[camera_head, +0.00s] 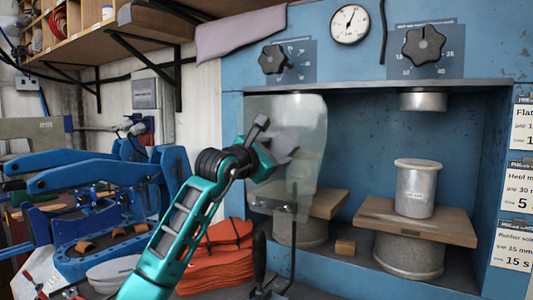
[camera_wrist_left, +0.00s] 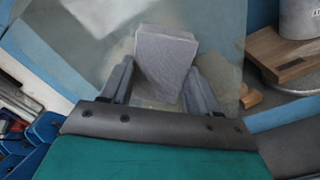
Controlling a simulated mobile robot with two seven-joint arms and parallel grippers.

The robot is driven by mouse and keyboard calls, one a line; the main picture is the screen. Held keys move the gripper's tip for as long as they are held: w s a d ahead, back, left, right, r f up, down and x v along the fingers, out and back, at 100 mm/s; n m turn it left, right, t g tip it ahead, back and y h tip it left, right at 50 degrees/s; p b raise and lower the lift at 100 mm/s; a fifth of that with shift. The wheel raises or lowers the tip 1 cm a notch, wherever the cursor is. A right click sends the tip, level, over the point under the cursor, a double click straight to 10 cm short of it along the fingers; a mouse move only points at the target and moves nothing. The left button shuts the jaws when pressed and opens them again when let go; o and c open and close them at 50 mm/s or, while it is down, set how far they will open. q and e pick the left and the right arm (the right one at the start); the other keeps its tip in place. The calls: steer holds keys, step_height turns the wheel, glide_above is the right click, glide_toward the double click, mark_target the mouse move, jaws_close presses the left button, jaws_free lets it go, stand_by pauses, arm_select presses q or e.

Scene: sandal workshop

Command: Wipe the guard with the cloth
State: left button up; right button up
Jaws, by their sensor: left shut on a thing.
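The guard (camera_head: 309,112) is a clear, hazy panel hanging in front of the left bay of the blue press. It also fills much of the left wrist view (camera_wrist_left: 85,50). My left gripper (camera_head: 270,143) is in front of the guard's left and middle part. I cannot tell whether the cloth touches the guard. My arm hides part of the guard's lower left. My right gripper is not in view.
A metal cylinder (camera_head: 415,190) stands on a wooden board (camera_head: 375,218) in the right bay. A mauve cloth (camera_head: 240,32) drapes at the press's upper left. Orange folded material (camera_head: 222,262) and a blue clamp device (camera_head: 90,185) are at left. A thin upright rod (camera_head: 293,235) stands below the guard.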

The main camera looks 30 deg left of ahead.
arm_select(q)
steer(key=shift+s+d+b, duration=0.2)
steer(key=shift+d+b, duration=0.15)
steer(key=shift+d, duration=2.35)
steer(key=shift+r+p, duration=0.5)
steer(key=shift+r, duration=0.3)
steer(key=shift+w+a, duration=0.15)
steer(key=shift+a, duration=1.35)
steer(key=shift+w+a, duration=0.1)
steer(key=shift+a, duration=1.4)
steer(key=shift+w+a, duration=0.15)
steer(key=shift+a, duration=2.1)
steer(key=shift+d+r+p, duration=0.2)
steer(key=shift+r+p, duration=0.4)
steer(key=shift+r, duration=0.2)
